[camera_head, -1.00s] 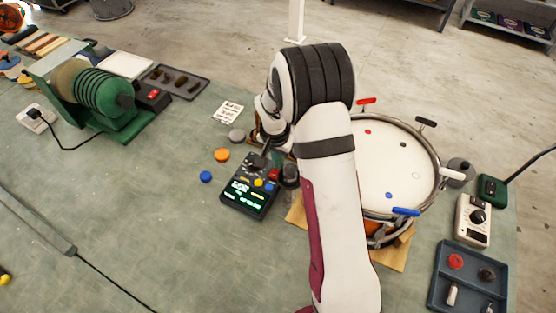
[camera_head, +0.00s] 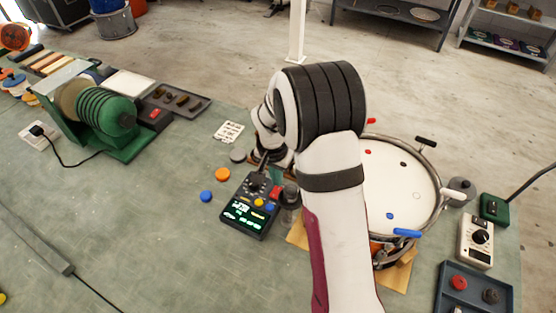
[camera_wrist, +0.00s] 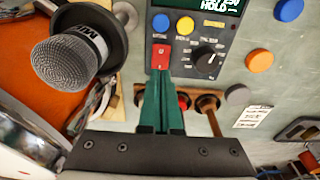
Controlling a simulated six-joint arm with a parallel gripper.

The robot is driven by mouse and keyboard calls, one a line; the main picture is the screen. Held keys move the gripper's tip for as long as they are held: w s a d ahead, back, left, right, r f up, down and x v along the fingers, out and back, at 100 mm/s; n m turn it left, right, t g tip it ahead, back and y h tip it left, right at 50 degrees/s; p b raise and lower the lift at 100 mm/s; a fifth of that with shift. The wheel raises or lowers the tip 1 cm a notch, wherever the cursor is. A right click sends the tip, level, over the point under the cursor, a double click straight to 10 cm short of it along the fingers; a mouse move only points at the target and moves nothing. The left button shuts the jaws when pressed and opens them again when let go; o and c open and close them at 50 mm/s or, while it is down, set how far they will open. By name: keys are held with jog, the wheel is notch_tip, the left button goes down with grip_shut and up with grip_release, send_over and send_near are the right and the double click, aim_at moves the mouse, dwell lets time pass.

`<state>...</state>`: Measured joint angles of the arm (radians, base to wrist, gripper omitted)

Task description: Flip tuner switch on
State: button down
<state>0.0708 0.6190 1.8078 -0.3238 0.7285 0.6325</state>
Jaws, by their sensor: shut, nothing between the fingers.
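The tuner (camera_head: 249,206) is a dark box on the bench, left of the drum, with its display lit. It also shows at the top of the wrist view (camera_wrist: 185,15). Its red rocker switch (camera_wrist: 161,57) sits between a blue button and my gripper, and in the head view it is at the tuner's upper right (camera_head: 276,192). My gripper (camera_wrist: 161,80) has its green fingers shut and empty, with the tips at the switch's lower edge. I cannot tell whether they touch it. The arm hides part of the gripper in the head view.
A microphone (camera_wrist: 68,60) stands close to the fingers at left. The drum (camera_head: 400,185) is at right. Orange (camera_head: 222,174) and blue (camera_head: 207,196) discs lie left of the tuner.

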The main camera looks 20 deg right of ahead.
aim_at(279, 189)
notch_tip(279, 189, up, 11)
jog(key=w+d, duration=0.1)
jog(key=shift+r, duration=0.15)
jog(key=s+a+r+n+y, duration=0.1)
jog(key=s+a, duration=0.2)
jog(key=s, duration=0.7)
jog(key=s+a+r+n+y, duration=0.1)
jog(key=s+a, duration=0.2)
jog(key=s, duration=0.7)
jog(key=s+a+r+n+g, duration=0.1)
jog(key=s+a, duration=0.2)
jog(key=s, duration=0.7)
jog(key=shift+s+a+r+y, duration=0.15)
jog(key=shift+s+y, duration=0.1)
jog(key=shift+y, duration=0.15)
